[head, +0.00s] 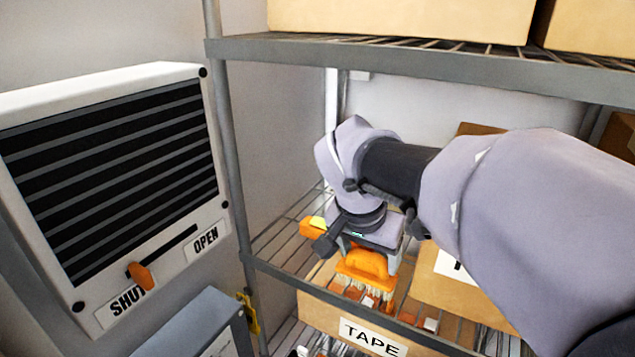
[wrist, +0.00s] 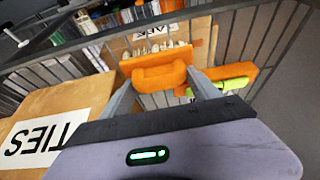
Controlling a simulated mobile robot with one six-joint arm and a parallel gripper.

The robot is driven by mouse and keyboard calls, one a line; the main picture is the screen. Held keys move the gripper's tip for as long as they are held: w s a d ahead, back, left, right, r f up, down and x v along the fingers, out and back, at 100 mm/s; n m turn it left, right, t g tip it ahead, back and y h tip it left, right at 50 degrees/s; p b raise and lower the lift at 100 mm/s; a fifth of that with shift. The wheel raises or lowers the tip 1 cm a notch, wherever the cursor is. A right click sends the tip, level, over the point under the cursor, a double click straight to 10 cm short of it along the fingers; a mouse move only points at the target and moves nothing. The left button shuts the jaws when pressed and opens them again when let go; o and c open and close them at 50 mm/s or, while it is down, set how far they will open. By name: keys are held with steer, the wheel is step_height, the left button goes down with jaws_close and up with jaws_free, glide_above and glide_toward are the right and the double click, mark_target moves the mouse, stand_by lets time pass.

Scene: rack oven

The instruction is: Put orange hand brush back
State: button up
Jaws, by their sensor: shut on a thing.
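The orange hand brush (head: 365,264) is between the fingers of my gripper (head: 368,262), with its pale bristles pointing down. I cannot tell whether the bristles touch anything below.
Another orange item with a yellow-green part (head: 311,227) lies on the shelf beside my gripper. The TAPE box (head: 325,297) is below, and a box marked TIES (wrist: 60,105) stands close by. A shelf edge (head: 430,65) runs above; a louvred panel (head: 120,180) is left.

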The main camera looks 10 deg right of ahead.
steer(key=shift+f, duration=0.2)
steer(key=o, duration=1.3)
